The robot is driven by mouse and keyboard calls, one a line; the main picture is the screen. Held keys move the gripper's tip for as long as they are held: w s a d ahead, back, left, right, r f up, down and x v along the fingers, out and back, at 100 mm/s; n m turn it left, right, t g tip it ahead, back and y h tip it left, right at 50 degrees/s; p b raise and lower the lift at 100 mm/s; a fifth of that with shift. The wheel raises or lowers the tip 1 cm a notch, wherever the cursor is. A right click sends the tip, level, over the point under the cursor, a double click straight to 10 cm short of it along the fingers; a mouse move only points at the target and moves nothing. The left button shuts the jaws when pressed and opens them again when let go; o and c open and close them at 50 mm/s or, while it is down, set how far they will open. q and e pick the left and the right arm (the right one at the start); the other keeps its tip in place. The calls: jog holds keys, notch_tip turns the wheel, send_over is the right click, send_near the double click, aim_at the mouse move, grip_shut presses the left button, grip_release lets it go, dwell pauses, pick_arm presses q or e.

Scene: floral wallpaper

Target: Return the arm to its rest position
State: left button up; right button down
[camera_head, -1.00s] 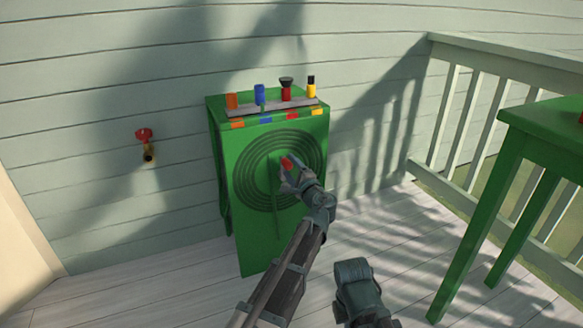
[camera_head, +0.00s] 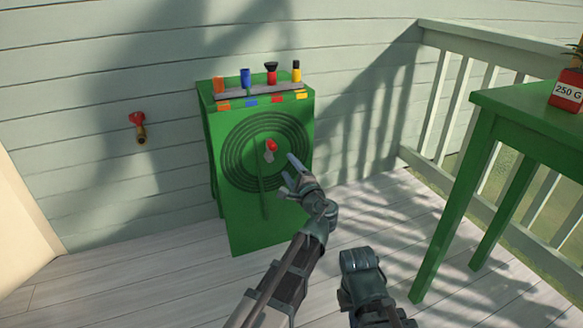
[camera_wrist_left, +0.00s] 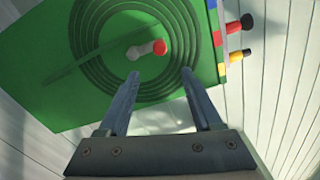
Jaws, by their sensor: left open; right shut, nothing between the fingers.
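My left gripper (camera_head: 288,175) is open and empty in front of the green box, below and right of the red-tipped knob (camera_head: 271,146). In the left wrist view, its two fingers (camera_wrist_left: 160,73) are spread, with the knob (camera_wrist_left: 158,47) beyond them and clear of both. The knob has a grey stem at the centre of the ringed front of the green box (camera_head: 240,218). My right gripper (camera_head: 360,262) is low in the head view, folded close to its arm. It is shut and apart from everything; its fingertips are hard to make out.
Orange, blue, red and yellow pegs stand on the box top. A red and brass tap (camera_head: 138,128) sticks out from the wall at left. A green table (camera_head: 500,110) at right bears a red box (camera_head: 568,92) marked 250 G. White railing (camera_head: 445,100) runs behind.

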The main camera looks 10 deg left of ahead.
pick_arm(q)
jog(key=s+f+n+g+h+p, duration=0.2)
jog(key=s+f+n+g+p, duration=0.2)
jog(key=s+n+g+p, duration=0.55)
jog(key=s+d+f+g+h+p, duration=0.1)
jog(key=s+d+g+h+p, duration=0.3)
jog(key=s, duration=0.6)
jog(key=s+d+f+g+h+p, duration=0.1)
jog(key=s+d+h+p, duration=0.15)
jog(key=s+d, duration=0.6)
jog(key=s+a+r+p, duration=0.1)
jog(key=s+r+p, duration=0.2)
jog(key=r+p, duration=3.4)
jog(key=shift+a+r+n+h, duration=0.15)
jog(key=shift+a+n+h, duration=0.05)
jog(key=shift+n+h, duration=0.2)
jog(key=shift+s+g, duration=0.1)
jog(key=shift+g, duration=0.15)
